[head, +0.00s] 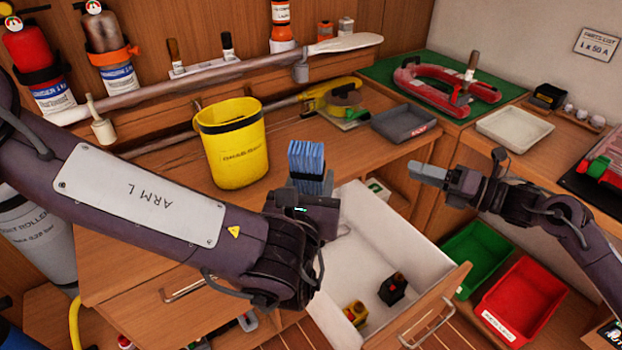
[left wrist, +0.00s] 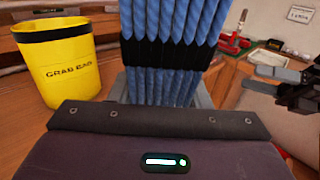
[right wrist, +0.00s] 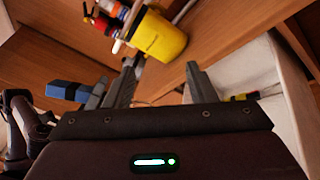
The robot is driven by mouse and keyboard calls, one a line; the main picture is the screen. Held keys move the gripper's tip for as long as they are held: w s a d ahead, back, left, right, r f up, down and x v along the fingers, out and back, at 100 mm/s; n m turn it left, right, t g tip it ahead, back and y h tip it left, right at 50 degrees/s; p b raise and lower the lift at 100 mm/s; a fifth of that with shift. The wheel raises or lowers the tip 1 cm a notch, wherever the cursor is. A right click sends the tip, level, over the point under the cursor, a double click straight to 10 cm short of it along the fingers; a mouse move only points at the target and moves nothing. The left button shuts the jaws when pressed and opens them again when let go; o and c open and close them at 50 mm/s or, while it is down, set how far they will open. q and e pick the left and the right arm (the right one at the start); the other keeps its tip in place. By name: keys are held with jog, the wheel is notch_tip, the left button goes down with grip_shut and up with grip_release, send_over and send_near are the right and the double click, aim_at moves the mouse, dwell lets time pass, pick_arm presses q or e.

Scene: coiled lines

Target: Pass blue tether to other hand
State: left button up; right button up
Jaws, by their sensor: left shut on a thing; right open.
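The blue tether (head: 307,160) is a folded bundle of blue cord with a black band. My left gripper (head: 309,188) is shut on it and holds it upright above the open drawer's left side. The bundle fills the middle of the left wrist view (left wrist: 172,40), where the fingers are mostly hidden behind it. My right gripper (head: 428,172) is to the right of the tether, apart from it and empty. In the right wrist view its fingers (right wrist: 160,85) stand apart, and the blue tether (right wrist: 62,90) shows at the left, outside them.
A yellow grab bag bucket (head: 235,145) stands on the bench left of the tether. The open white drawer (head: 370,240) below holds small items. Green (head: 476,256) and red (head: 523,295) bins sit at lower right. A grey tray (head: 404,122) lies behind the gap between my grippers.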

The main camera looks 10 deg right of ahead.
jog(key=d+f+m+h, duration=0.2)
jog(key=d+f+m, duration=0.35)
jog(key=f, duration=0.25)
jog(key=s+d+f+m+h, duration=0.1)
jog(key=d+f+m+h, duration=0.1)
jog(key=d+f+m, duration=0.4)
jog(key=d+f+m+h, duration=0.2)
jog(key=d+f+m, duration=0.1)
jog(key=f+m, duration=0.55)
jog(key=s+d+f+m+g+h, duration=0.1)
jog(key=s+d+f+m+h, duration=0.15)
jog(key=s+f+m, duration=0.55)
jog(key=s+d+f+m+g+h, duration=0.2)
jog(key=s+d+f, duration=0.1)
jog(key=f, duration=0.9)
jog(key=s+a+f+m+g+h, duration=0.1)
jog(key=s+a+f+g, duration=0.1)
jog(key=s+a+f, duration=0.4)
jog(key=s+a+f+m+g+h, duration=0.1)
jog(key=s+a+f, duration=0.3)
jog(key=s+f, duration=0.45)
jog(key=s+a+f+g, duration=0.2)
jog(key=s+a+f, duration=0.2)
jog(key=s+a, duration=0.4)
jog(key=s+a+f+g, duration=0.3)
jog(key=s+a, duration=0.5)
jog(key=a, duration=0.4)
jog(key=shift+s+f+m, duration=0.25)
jog(key=shift+f+m, duration=0.15)
